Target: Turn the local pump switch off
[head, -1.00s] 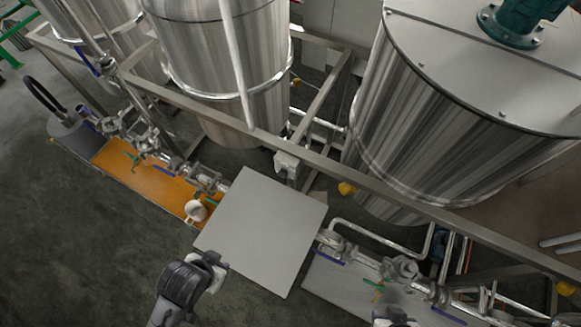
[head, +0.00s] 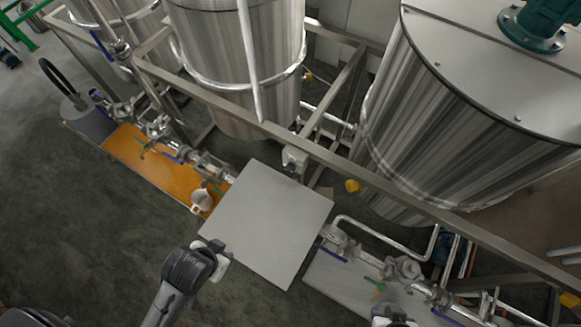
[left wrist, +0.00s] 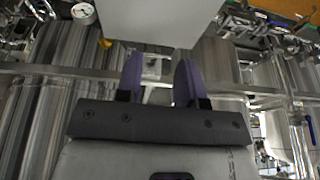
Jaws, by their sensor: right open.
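A small pale box (head: 294,158), which looks like the local pump switch, is on the metal frame rail just behind the grey panel. Its knob and setting are too small to read. In the left wrist view, a pale box (left wrist: 152,68) shows beyond and between the purple fingers of my left gripper (left wrist: 158,80). These fingers are apart with nothing between them, and the box is some distance away. In the head view, my left arm stands in front of the panel, its fingers hidden. My right gripper (head: 393,318) is at the bottom edge, mostly cut off; no held object shows.
The grey panel (head: 265,225) lies between the orange tray (head: 125,150) and the pale tray (head: 335,280), which carry pipes and valves. Steel tanks (head: 235,60) stand behind the frame rail (head: 400,205). The dark floor at lower left is mostly clear.

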